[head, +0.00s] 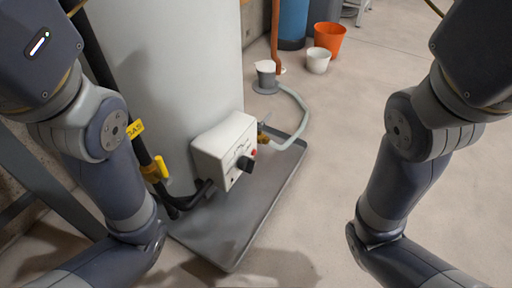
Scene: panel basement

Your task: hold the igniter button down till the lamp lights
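A white control box (222,142) sits low on the front of a tall pale grey tank (180,70). A black knob (245,164) sticks out of its face. A small red part (254,152) shows beside the knob; it is too small to tell whether it is the igniter button or something else. I cannot make out the lamp or whether one is lit. Both my arms come in from the top corners and bend down out of the bottom edge, on either side of the box. Neither gripper is in view.
The tank stands in a grey drip tray (225,255). A yellow-handled valve (155,170) is on the dark pipe at left. A grey hose (302,115) curves behind the box. An orange bucket (329,39) and white pot (317,61) stand behind. Floor on the right is clear.

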